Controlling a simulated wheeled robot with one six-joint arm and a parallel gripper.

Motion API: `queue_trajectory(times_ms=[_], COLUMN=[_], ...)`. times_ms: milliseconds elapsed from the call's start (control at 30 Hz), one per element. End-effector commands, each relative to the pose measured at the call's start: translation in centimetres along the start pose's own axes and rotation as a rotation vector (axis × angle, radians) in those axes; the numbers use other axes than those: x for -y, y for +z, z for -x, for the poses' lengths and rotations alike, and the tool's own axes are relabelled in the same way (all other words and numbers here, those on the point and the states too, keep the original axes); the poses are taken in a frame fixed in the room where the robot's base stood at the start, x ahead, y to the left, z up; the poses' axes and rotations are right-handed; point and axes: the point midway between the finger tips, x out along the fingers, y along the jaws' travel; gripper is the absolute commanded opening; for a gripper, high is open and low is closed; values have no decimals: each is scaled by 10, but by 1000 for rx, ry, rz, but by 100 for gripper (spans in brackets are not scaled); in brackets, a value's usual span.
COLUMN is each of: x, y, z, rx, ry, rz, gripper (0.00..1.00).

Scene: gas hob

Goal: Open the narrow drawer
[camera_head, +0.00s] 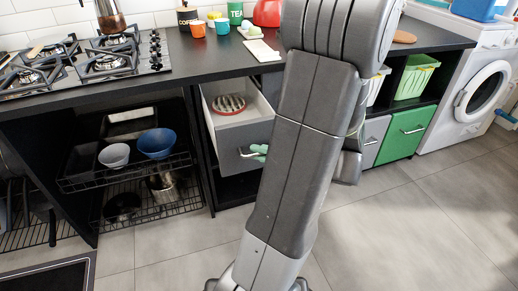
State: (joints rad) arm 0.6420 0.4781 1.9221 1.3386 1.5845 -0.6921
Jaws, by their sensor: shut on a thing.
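The narrow drawer (243,136) has a grey front and pale inner walls, and stands pulled out from under the black worktop. A round red-rimmed item (229,104) lies inside it. My arm hides the rest of the gripper and the right part of the drawer.
Left of the drawer is an open rack (125,178) with bowls and pots. The hob (85,65) is above it. Right of my arm are a green cabinet door (402,133) and a washing machine (482,97). Grey floor (400,220) is clear at right.

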Motion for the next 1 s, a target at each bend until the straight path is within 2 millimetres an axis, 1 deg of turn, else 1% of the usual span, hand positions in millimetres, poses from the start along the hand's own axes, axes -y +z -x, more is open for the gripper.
queue_trajectory(times_ms=[467, 500, 533, 833, 933, 1000], x=[-1, -1, -1, -1, 0, 1], y=[3, 3, 3, 2, 2, 2], z=[3, 3, 3, 4, 9, 16], rx=[0, 0, 0, -1, -2, -3], ry=[1, 1, 1, 0, 1, 0], rz=[0, 0, 0, 0, 1, 1], gripper=[0, 17, 20, 20, 20, 20])
